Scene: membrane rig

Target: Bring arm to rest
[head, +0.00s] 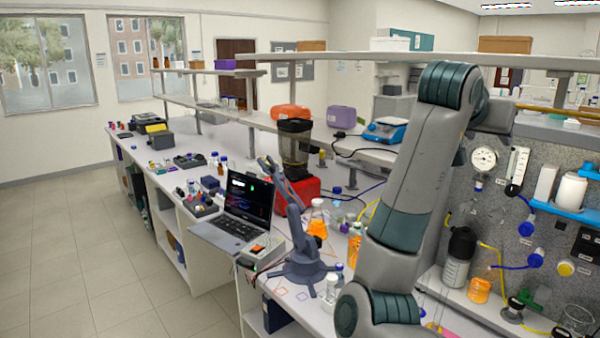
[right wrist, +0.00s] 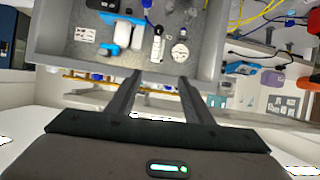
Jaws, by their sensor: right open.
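My right arm (head: 405,205) rises from the bottom of the head view, bends at the top and runs on to the right, in front of the rig panel (head: 510,215). Its gripper is hard to make out in the head view. In the right wrist view my right gripper (right wrist: 160,76) has its two fingers apart with nothing between them. The panel shows upside down past the fingertips, with a round gauge (right wrist: 180,53) and a blue holder (right wrist: 122,32). I cannot judge the distance to it. My left gripper is out of view.
A small blue-grey desktop arm (head: 291,215) stands on the bench beside a laptop (head: 240,213). The floor (head: 85,240) at left is clear.

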